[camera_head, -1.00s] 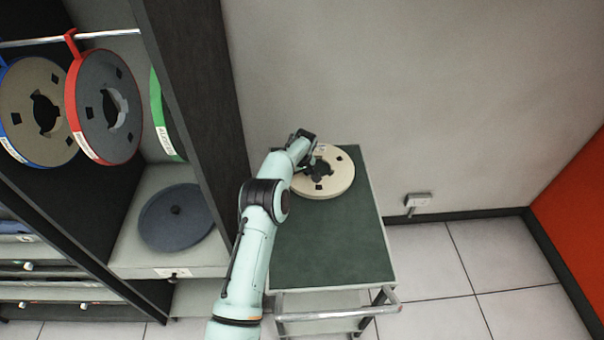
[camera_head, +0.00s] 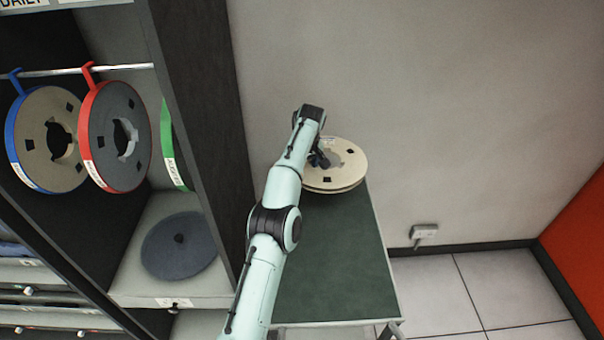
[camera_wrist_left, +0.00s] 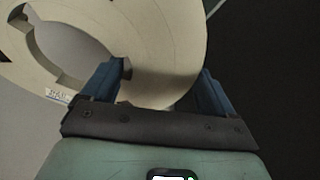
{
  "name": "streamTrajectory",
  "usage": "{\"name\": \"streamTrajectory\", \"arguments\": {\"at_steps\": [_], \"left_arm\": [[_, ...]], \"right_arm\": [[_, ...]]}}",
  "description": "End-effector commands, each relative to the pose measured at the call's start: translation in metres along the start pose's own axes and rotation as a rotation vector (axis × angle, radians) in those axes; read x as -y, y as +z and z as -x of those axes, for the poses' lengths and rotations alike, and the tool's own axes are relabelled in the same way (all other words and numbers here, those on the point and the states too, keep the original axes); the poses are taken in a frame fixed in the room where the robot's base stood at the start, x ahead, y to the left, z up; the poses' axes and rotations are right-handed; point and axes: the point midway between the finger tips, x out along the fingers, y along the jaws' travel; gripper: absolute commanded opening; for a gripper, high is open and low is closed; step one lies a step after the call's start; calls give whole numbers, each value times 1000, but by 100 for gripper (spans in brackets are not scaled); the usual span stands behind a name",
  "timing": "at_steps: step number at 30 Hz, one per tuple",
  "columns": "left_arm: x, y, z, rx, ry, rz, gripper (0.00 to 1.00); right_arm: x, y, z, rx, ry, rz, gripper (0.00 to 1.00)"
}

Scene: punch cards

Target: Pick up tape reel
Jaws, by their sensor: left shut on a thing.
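The tape reel (camera_head: 350,172) is cream-coloured with a dark-cornered cut-out hub, and it is raised above the green top of the cart. My left gripper (camera_head: 319,159) is shut on the reel at its left side, one finger inside the hub opening and one outside the rim. The left wrist view shows the reel (camera_wrist_left: 150,30) between the two blue fingers (camera_wrist_left: 162,75), with a small label near the hub. The reel's near-left part is hidden by my arm in the head view. My right gripper is not in view.
The green-topped cart (camera_head: 335,260) stands against the grey wall. A dark shelf (camera_head: 200,110) on the left holds hanging reels with blue (camera_head: 12,140), red (camera_head: 95,160) and green (camera_head: 168,145) rims, and a dark grey disc (camera_head: 180,250).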

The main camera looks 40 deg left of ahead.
Motion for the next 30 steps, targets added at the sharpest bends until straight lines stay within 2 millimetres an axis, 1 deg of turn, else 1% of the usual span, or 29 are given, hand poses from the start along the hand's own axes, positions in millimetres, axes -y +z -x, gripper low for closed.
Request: {"name": "streamTrajectory", "arguments": {"at_steps": [1,2,6,15,16,25,28,30], "left_arm": [[0,-1,3,-1,1,0,14],[0,-1,4,-2,1,0,11],[0,-2,8,-3,4,0,13],[0,-2,10,-4,5,0,14],[0,-2,10,-4,5,0,80],[0,-2,10,-2,3,0,80],[3,-3,18,-3,4,-1,80],[7,-4,28,-4,5,-1,80]], "right_arm": [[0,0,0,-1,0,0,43],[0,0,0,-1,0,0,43],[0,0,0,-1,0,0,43],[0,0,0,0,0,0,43],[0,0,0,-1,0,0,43],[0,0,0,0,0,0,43],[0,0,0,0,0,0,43],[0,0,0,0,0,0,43]]}}
